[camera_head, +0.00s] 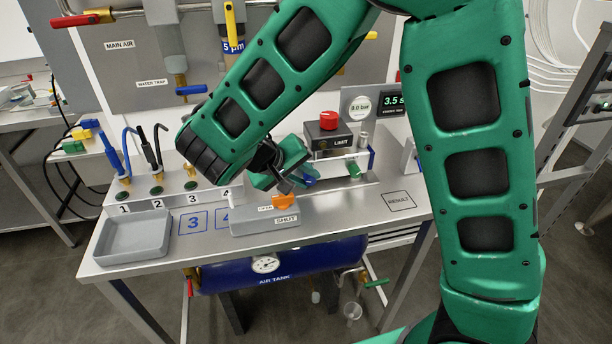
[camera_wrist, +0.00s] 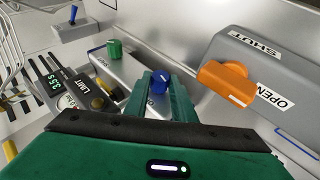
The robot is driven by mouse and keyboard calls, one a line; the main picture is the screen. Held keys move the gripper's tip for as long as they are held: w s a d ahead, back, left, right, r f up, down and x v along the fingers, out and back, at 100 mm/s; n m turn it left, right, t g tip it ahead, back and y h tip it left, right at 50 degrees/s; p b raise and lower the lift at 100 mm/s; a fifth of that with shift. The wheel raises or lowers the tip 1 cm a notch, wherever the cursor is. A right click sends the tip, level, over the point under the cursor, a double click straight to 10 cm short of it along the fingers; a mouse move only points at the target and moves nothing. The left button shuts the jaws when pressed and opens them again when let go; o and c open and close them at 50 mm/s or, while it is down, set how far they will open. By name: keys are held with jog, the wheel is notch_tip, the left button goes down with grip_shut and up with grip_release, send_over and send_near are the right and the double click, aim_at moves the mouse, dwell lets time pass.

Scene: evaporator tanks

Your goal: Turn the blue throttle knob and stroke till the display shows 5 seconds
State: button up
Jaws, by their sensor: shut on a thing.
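The blue throttle knob (camera_wrist: 160,78) shows between the two green fingers of my gripper (camera_wrist: 162,92) in the wrist view, and the fingers are shut on it. In the head view my gripper (camera_head: 290,182) reaches down to the bench in front of the cylinder unit, and a bit of the blue knob (camera_head: 309,182) shows beside it. The display (camera_head: 393,101) reads 3.5 s; it also shows, tilted, in the wrist view (camera_wrist: 54,84). A green knob (camera_head: 355,169) sits to the right of the blue one.
An orange lever (camera_head: 284,202) on a grey block marked OPEN and SHUT stands close to my gripper. A black LIMIT box (camera_head: 330,140) with a red button stands behind. A grey tray (camera_head: 132,236) lies at left. The bench around the RESULT square (camera_head: 398,201) is clear.

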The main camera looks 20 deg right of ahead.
jog(key=shift+a+f+n+h, duration=0.15)
jog(key=shift+a+n+h, duration=0.15)
jog(key=shift+h, duration=0.7)
jog(key=o, duration=1.1)
jog(key=shift+c, duration=0.2)
jog(key=v, duration=1)
jog(key=shift+s+a, duration=0.1)
jog(key=shift+a, duration=0.25)
